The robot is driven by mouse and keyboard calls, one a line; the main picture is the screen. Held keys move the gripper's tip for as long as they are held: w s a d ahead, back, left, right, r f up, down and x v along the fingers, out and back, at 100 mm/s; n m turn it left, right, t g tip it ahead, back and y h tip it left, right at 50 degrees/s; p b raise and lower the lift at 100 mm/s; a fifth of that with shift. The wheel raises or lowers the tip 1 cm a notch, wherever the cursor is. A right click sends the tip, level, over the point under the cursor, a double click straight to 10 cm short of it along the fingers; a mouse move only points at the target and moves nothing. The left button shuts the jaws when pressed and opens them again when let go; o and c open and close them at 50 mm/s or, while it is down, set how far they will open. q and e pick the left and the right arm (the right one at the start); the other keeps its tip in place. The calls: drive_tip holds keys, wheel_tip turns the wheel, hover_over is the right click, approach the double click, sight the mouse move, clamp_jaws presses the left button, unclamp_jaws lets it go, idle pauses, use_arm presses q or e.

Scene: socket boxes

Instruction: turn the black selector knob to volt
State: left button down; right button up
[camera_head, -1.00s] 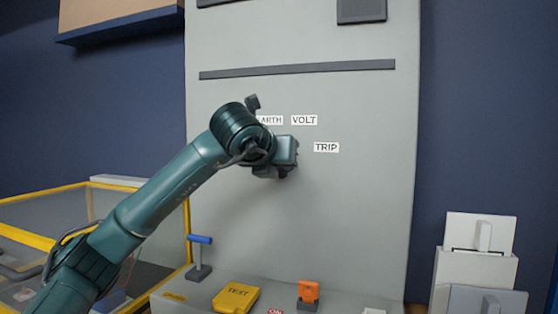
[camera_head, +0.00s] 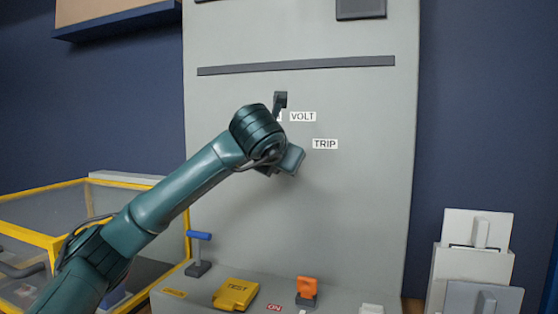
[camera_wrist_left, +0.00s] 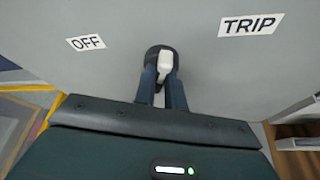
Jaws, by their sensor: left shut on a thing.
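The black selector knob (camera_wrist_left: 153,52) shows in the left wrist view between the fingers of my left gripper (camera_wrist_left: 163,74), with a white piece on its near side. The fingers are shut on the knob. In the head view my left wrist and hand hide the knob on the grey panel (camera_head: 350,210). The VOLT label (camera_head: 303,117) is just above right of my wrist, and the TRIP label (camera_head: 325,143) is right of it. The wrist view also shows the TRIP label (camera_wrist_left: 251,24) at right and an OFF label (camera_wrist_left: 86,42) at left. My right gripper is out of view.
On the ledge below stand a blue-topped lever (camera_head: 199,252), a yellow TEST flap (camera_head: 236,293) and an orange switch (camera_head: 306,289). A yellow-framed clear box (camera_head: 40,185) is at left. White socket boxes (camera_head: 475,260) stand at right. The panel's lower middle is clear.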

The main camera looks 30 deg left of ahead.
use_arm(q)
drive_tip(key=c, duration=1.5)
unclamp_jaws()
drive_tip(key=shift+o, duration=0.2)
drive_tip(key=v, duration=1.3)
drive_tip(key=shift+s, duration=0.1)
